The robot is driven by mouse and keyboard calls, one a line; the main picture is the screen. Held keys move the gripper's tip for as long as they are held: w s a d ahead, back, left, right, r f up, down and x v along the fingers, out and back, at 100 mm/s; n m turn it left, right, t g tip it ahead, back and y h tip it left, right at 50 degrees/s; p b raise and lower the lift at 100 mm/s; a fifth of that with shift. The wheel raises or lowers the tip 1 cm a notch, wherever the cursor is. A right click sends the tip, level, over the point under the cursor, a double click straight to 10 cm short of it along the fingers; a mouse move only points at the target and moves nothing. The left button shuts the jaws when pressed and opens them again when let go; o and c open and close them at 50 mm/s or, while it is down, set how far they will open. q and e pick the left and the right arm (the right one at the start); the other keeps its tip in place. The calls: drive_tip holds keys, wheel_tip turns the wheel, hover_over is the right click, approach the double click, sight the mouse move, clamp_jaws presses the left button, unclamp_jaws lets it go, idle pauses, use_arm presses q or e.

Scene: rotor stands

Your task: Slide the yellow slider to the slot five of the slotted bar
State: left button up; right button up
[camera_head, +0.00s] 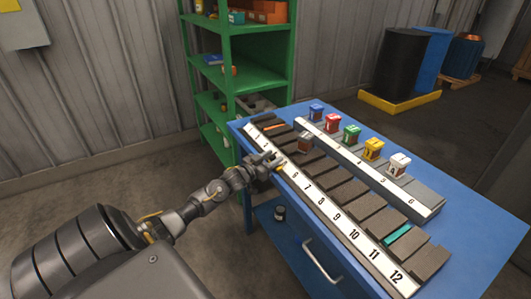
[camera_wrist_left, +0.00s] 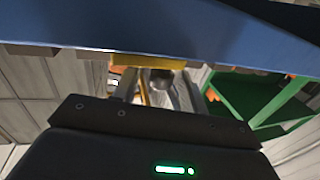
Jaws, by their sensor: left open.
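A yellow slider-like block with a pale top (camera_head: 373,149) stands on the shorter numbered bar (camera_head: 430,209), close to the number 4. The longer slotted bar (camera_head: 345,228), numbered up to 12, runs along the table's near side. My left gripper (camera_head: 273,161) is open at the longer bar's near edge, just before the number 6, and hides the numbers there. A flat yellow piece (camera_wrist_left: 148,60) shows between its fingers in the left wrist view. I cannot tell whether it is a slider, nor whether the fingers touch it. My right gripper is not in view.
Blue, red, green and white blocks (camera_head: 399,165) stand on the shorter bar. A grey-brown block (camera_head: 304,142) and a teal piece (camera_head: 397,233) are on the longer bar. The blue table (camera_head: 470,240) has free top at right. A green shelf (camera_head: 258,80) stands behind.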

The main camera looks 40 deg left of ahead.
use_arm(q)
drive_tip(key=s+b, duration=0.1)
drive_tip(key=s, duration=0.9)
drive_tip(key=shift+s+a, duration=0.15)
drive_tip(key=shift+s, duration=0.05)
